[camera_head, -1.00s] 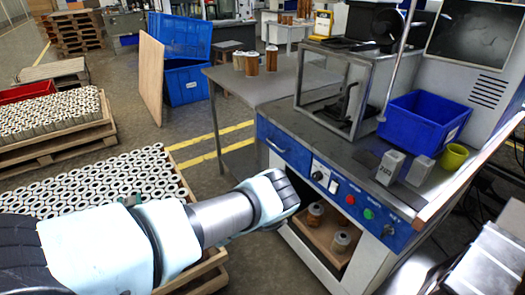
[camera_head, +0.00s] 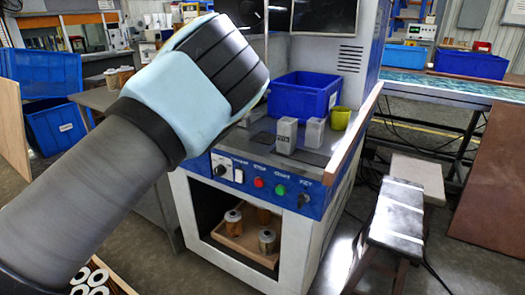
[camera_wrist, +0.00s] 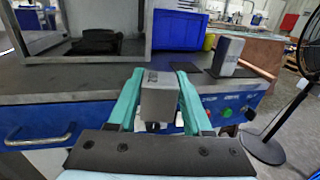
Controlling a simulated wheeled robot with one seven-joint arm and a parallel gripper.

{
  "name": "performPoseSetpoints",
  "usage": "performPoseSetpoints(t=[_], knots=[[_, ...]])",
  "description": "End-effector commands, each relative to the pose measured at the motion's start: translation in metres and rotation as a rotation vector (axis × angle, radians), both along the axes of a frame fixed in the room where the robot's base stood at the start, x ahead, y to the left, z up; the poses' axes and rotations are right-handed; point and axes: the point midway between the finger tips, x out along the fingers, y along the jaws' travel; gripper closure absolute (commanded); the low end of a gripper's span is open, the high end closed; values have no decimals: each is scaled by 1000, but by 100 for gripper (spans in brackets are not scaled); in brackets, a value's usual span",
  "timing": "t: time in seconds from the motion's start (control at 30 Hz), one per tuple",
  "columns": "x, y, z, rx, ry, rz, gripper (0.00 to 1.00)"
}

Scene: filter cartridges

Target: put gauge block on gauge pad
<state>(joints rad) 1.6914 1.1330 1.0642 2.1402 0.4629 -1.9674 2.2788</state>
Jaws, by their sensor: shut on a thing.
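The gauge block (camera_wrist: 159,97), a grey box with dark marks on its upper part, is between the teal fingers of my gripper (camera_wrist: 160,112) in the wrist view. My gripper is shut on it, in front of the workbench's front edge. In the head view my own arm hides the fingers and the held block. A dark flat pad (camera_wrist: 186,67) lies bare on the bench top, beyond and right of the held block. Another dark patch (camera_head: 311,157) lies in front of the standing blocks. I cannot tell for sure which is the gauge pad.
A marked grey block (camera_head: 286,136) and a plainer one (camera_head: 314,132) stand on the bench. Behind them are a blue bin (camera_head: 303,96) and a yellow-green cup (camera_head: 340,118). A glass-sided enclosure (camera_wrist: 84,28) stands at left. Filter cartridges (camera_head: 267,240) sit on the shelf below.

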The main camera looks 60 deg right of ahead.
Motion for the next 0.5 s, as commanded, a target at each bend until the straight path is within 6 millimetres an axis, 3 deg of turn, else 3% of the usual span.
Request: performPoseSetpoints(t=[0.1, 0.2, 0.4, 0.5], knots=[[-25, -4, 18, -5, 0, -108, 100], [-37, -5, 26, 1, 0, -156, 100], [-55, -33, 31, 9, -3, -181, 100], [-53, -42, 29, 13, -3, -167, 100]])
